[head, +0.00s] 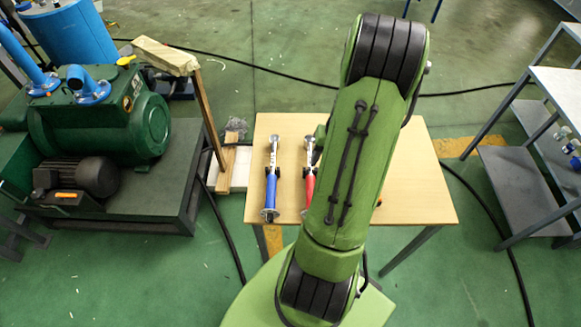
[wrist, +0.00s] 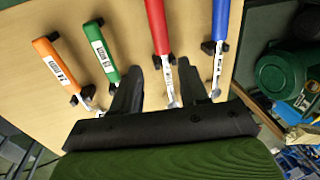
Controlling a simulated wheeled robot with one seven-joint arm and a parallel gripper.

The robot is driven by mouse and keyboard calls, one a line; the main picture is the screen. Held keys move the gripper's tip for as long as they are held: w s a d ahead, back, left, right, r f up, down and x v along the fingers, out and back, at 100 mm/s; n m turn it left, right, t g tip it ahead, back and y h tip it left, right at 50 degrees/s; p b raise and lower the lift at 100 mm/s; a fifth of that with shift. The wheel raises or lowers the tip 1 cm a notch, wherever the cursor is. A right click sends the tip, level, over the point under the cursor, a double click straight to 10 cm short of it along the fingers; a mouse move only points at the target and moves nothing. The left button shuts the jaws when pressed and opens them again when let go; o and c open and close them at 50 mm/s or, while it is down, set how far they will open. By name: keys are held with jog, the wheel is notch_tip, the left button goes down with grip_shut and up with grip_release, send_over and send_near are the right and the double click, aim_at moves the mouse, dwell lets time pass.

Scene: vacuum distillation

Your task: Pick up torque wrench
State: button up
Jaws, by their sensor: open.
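Several wrench-like tools lie side by side on a wooden table (head: 405,150). In the wrist view they have an orange handle (wrist: 55,66), a green handle (wrist: 103,52), a red handle (wrist: 157,25) and a blue handle (wrist: 220,20), each with a metal shaft and a white label. The head view shows the blue tool (head: 271,185) and part of the red tool (head: 309,180); my arm hides most of the others. I cannot tell which is meant, or the finger height.
A green pump (head: 110,115) on a dark stand is left of the table, with a wooden post (head: 210,120) between them. A grey shelf (head: 520,180) stands at the right. Black cables (head: 490,220) run over the floor. The table's right part looks clear.

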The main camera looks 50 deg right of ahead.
aim_at(312, 182)
jog(key=f, duration=0.4)
jog(key=w+a+f+b, duration=0.1)
jog(key=f, duration=0.4)
jog(key=w+a+f+b, duration=0.1)
jog(key=f, duration=0.4)
jog(key=shift+w, duration=0.1)
grip_shut()
